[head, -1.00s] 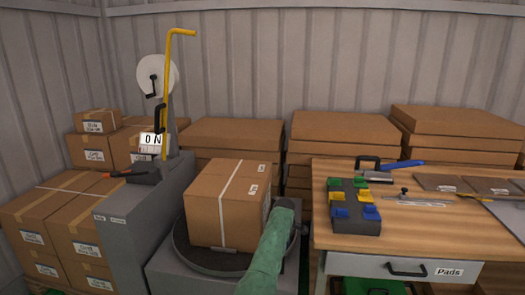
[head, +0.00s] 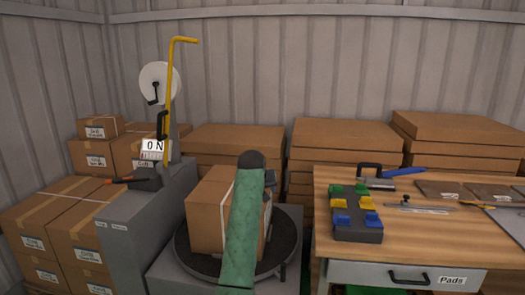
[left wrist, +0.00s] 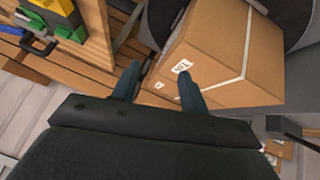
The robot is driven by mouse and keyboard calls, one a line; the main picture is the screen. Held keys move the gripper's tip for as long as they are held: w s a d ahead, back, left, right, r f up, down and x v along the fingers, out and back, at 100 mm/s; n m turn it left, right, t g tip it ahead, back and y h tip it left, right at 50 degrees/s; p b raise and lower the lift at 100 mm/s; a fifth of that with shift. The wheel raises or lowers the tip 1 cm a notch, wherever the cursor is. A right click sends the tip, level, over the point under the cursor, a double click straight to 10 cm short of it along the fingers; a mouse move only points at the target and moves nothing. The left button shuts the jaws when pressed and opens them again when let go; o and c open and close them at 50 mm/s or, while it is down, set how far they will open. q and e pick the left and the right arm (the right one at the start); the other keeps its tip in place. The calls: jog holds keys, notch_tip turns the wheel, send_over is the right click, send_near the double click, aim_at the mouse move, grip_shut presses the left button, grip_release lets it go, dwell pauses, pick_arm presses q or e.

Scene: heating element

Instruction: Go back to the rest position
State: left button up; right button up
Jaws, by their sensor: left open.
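My left arm comes up from the bottom middle of the head view in a green sleeve. It crosses in front of a strapped cardboard box (head: 207,212) and hides much of its right side. The box sits on a round dark turntable (head: 190,258). My left gripper (left wrist: 158,86) is open and empty in the left wrist view, its two dark fingers apart. The box (left wrist: 222,50), with a white strap and labels, lies beyond the fingertips. Whether the fingertips touch it is hard to tell. In the head view the gripper is mostly hidden behind the arm. My right gripper is not in view.
A wooden workbench (head: 440,233) stands right, with a tray of coloured blocks (head: 357,225) and tools. A grey machine with a yellow hooked bar (head: 170,80) rises left of the box. Stacked boxes (head: 30,220) are at left; flat cartons (head: 345,135) line the wall.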

pick_arm(q)
jog(key=s+a+f+m+p, duration=0.1)
jog(key=s+a+f, duration=0.35)
jog(key=s, duration=0.95)
jog(key=s+a+f+m+p, duration=0.1)
jog(key=s+a+f, duration=0.4)
jog(key=s, duration=0.9)
jog(key=s+a+f+m+p, duration=0.1)
jog(key=s+a+f, duration=0.35)
jog(key=s, duration=0.95)
jog(key=s+f+g, duration=0.2)
jog(key=s+f, duration=0.6)
jog(key=s, duration=0.3)
jog(key=s+f+g+p, duration=0.1)
jog(key=s+f+g, duration=0.2)
jog(key=s+f, duration=0.5)
jog(key=s, duration=0.4)
jog(key=shift+s+a+f+y, duration=0.25)
jog(key=shift+s+a+y, duration=0.05)
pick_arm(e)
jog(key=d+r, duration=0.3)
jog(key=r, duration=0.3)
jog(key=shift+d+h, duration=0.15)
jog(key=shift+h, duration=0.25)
